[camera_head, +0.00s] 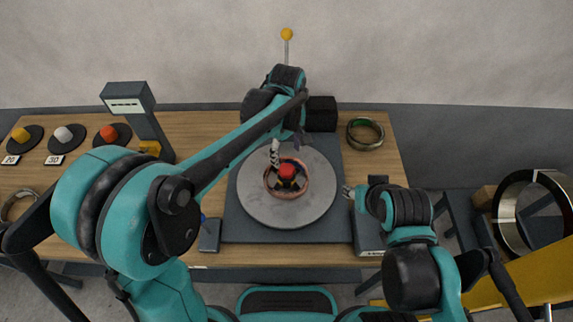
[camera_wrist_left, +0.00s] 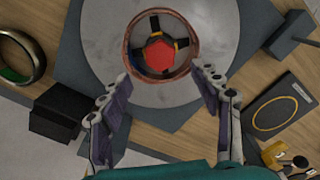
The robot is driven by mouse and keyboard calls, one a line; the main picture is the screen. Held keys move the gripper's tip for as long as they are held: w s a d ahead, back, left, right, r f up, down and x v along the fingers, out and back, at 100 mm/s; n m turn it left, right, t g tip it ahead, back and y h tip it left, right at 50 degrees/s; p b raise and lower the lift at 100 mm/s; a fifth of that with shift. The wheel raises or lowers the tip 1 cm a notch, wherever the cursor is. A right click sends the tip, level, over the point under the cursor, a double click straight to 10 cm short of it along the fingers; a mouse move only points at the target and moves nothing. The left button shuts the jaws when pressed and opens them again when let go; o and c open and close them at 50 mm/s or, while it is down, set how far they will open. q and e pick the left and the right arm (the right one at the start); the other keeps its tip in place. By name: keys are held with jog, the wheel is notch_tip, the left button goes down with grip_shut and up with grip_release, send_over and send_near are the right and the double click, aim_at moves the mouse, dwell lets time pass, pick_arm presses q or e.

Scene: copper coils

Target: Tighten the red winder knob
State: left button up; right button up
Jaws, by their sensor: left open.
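The red winder knob (camera_head: 287,174) sits at the middle of a round grey turntable (camera_head: 257,205). A copper coil (camera_head: 304,188) lies around it. In the left wrist view the knob (camera_wrist_left: 160,56) looks six-sided, with dark spokes under it inside the coil (camera_wrist_left: 190,70). My left gripper (camera_head: 287,150) is open and empty, above the turntable on the far side of the knob. In the left wrist view its two fingers (camera_wrist_left: 163,84) stand apart on either side of the coil's near edge, with the knob beyond the tips. My right gripper (camera_head: 349,191) is at the turntable's right; its jaws are too small to read.
A metal ring (camera_head: 365,134) lies at the table's back right, beside a black box (camera_head: 321,114). A grey post with a display (camera_head: 127,105) stands at left. Yellow, white and red pieces (camera_head: 64,134) sit on dark discs at far left. A large coil (camera_head: 507,205) is at right.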

aim_at(287, 169)
pick_arm(q)
notch_tip(287, 169, down, 7)
jog(key=shift+f+b, duration=0.15)
jog(key=shift+b, duration=1.05)
jog(key=c, duration=1.2)
